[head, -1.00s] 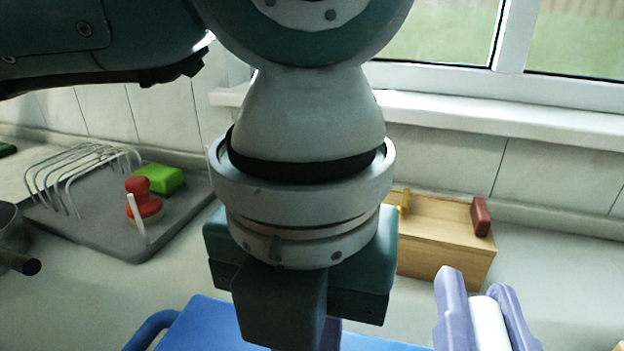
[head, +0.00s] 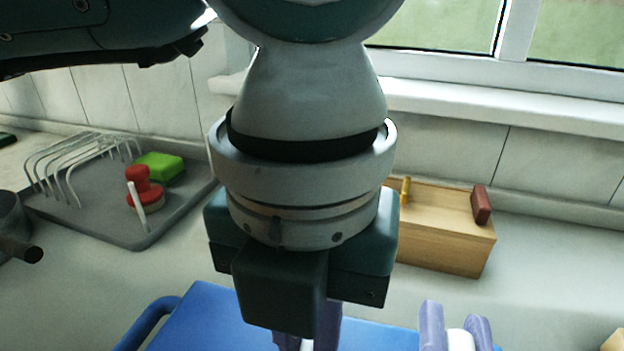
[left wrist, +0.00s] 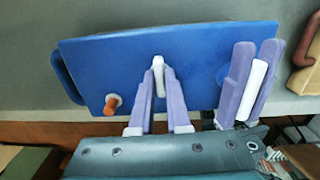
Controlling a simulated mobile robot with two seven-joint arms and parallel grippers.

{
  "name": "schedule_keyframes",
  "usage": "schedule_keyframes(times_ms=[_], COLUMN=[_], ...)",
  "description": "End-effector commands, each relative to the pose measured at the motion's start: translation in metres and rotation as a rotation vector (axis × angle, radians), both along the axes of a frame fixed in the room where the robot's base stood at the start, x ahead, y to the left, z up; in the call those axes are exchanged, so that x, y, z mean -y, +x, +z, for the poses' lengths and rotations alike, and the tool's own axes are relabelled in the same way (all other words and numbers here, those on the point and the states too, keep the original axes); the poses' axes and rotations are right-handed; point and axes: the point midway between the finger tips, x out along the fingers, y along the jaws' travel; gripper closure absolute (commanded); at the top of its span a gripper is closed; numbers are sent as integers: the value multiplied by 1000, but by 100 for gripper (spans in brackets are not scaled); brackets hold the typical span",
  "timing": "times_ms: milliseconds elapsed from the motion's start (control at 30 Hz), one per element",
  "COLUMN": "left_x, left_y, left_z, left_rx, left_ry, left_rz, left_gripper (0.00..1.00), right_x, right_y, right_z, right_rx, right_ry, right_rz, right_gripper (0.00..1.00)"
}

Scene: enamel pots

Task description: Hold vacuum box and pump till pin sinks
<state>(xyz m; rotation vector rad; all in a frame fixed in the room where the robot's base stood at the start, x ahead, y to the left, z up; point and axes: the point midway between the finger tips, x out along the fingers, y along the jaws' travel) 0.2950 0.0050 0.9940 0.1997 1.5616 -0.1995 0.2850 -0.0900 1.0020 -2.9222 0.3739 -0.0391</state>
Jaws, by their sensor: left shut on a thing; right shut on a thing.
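The blue vacuum box (head: 205,325) lies on the counter at the bottom of the head view, with a loop handle at its left end. In the left wrist view it (left wrist: 110,65) shows from above, with an orange-red pin (left wrist: 112,103) standing on it. My right gripper (head: 455,325) is shut on a white pump handle (head: 459,341), which also shows in the left wrist view (left wrist: 253,90).
A grey tray (head: 95,222) with a wire rack, a green sponge (head: 160,166) and a red-knobbed tool (head: 143,190) stands at left. A dark-handled pan (head: 12,230) is at the left edge. A wooden box (head: 440,235) stands behind, near the wall.

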Motion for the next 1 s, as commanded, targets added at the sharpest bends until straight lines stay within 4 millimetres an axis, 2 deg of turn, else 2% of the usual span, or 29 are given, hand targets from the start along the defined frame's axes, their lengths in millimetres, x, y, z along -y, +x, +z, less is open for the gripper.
schedule_keyframes(times_ms=[267, 800, 1000], left_x=[1, 0, 0], left_y=[0, 0, 0], left_z=[0, 0, 0], left_rx=[1, 1, 1], left_ry=[-1, -1, -1], left_rz=[-1, 0, 0], left_gripper=[100, 100, 100], right_x=[0, -1, -1], right_y=[-1, 0, 0], right_z=[0, 39, 47], right_rx=[-6, -1, -1], right_ry=[1, 2, 0], right_rz=[1, 1, 2], right_gripper=[100, 100, 100])
